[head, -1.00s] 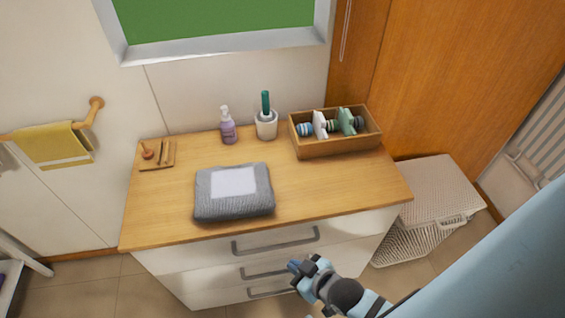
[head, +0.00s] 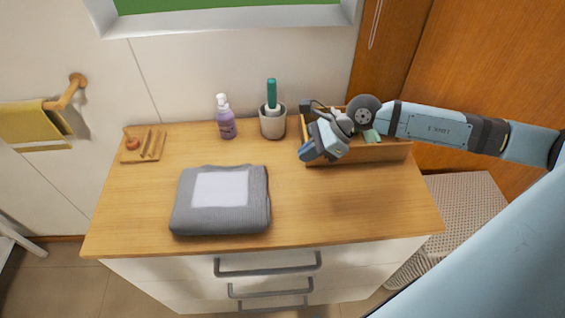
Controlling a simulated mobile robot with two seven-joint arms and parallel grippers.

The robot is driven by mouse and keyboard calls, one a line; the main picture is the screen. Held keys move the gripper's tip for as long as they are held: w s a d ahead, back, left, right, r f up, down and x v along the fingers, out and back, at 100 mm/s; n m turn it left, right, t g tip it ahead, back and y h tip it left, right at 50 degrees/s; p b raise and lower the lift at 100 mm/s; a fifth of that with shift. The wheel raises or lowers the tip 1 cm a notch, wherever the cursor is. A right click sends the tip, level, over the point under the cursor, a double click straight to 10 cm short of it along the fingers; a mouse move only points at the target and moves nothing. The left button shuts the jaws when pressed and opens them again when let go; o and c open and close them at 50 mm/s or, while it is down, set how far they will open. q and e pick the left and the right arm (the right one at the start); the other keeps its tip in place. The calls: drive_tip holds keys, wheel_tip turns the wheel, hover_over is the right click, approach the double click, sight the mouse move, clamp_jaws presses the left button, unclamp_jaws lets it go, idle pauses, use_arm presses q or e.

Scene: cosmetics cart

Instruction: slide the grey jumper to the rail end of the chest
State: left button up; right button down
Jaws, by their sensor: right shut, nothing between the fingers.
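The folded grey jumper (head: 245,213) lies flat on the wooden top of the chest (head: 345,210), left of its middle and near the front edge. A pale square patch (head: 219,189) shows on its upper face. The towel rail (head: 74,90) is on the wall beyond the chest's left end, with a yellow towel on it. My right gripper (head: 307,154) is shut and empty. It is above the chest top, in front of the wooden box, to the right of the jumper and apart from it. My left gripper is not in view.
A wooden box (head: 385,152) stands at the back right, partly hidden by my right arm. A purple pump bottle (head: 226,128) and a cup with a green-handled brush (head: 272,123) stand at the back. A small wooden tray (head: 130,154) sits at the back left. The front right top is clear.

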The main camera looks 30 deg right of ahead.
sight(210, 180)
drive_tip(key=p+x, duration=0.1)
drive_tip(key=x, duration=0.7)
drive_tip(key=shift+a, duration=0.15)
drive_tip(key=shift+w+a+f, duration=0.15)
drive_tip(key=shift+a+f, duration=0.2)
drive_tip(key=shift+f, duration=0.05)
drive_tip(key=shift+a+f, duration=0.1)
drive_tip(key=w+a, duration=0.2)
drive_tip(key=a, duration=0.3)
drive_tip(key=w+a+b, duration=0.1)
drive_tip(key=w+a, duration=0.1)
drive_tip(key=a, duration=0.3)
drive_tip(key=w+a+b, duration=0.1)
drive_tip(key=w+a, duration=0.1)
drive_tip(key=a, duration=0.3)
drive_tip(key=shift+w+f, duration=0.1)
drive_tip(key=shift+w, duration=0.2)
drive_tip(key=shift+w+a, duration=0.2)
drive_tip(key=shift+a, duration=0.2)
